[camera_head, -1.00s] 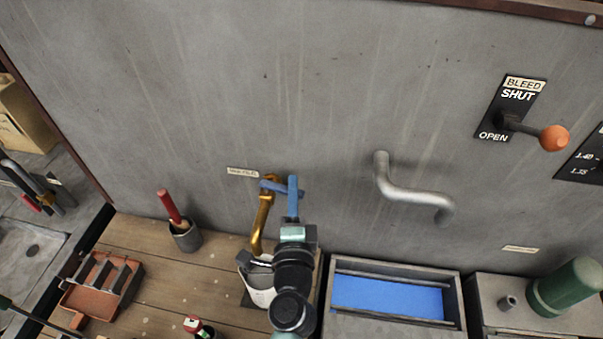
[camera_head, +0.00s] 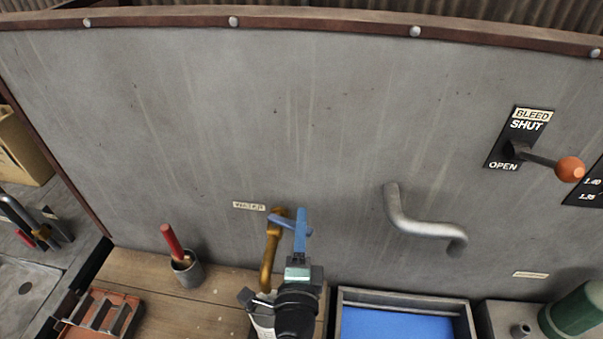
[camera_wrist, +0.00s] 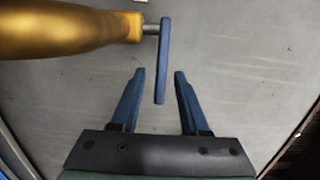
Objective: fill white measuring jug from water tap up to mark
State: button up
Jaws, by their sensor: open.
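The brass water tap (camera_head: 270,255) comes out of the grey wall beneath a small label. Its blue lever handle (camera_head: 283,221) reaches right from the tap top. In the wrist view the blue lever (camera_wrist: 164,60) stands upright beside the brass body (camera_wrist: 70,32), its lower end showing between my fingertips. My gripper (camera_wrist: 160,74) is open and holds nothing. In the head view my gripper (camera_head: 302,212) points at the wall by the lever; I cannot tell if it touches. The white measuring jug (camera_head: 263,325) is under the tap, mostly hidden by my arm and the frame edge; its mark and water level are not visible.
A bent grey pipe (camera_head: 425,226) sticks out of the wall to the right. A bleed lever with an orange knob (camera_head: 570,169) is further right. A cup with a red-handled tool (camera_head: 187,271) stands left of the tap. A blue-bottomed trough (camera_head: 405,325) lies right of my arm.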

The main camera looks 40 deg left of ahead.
jog(key=b+v, duration=0.5)
jog(key=v, duration=0.8)
jog(key=shift+b, duration=0.4)
jog(key=shift+c, duration=0.2)
dwell(3.0)
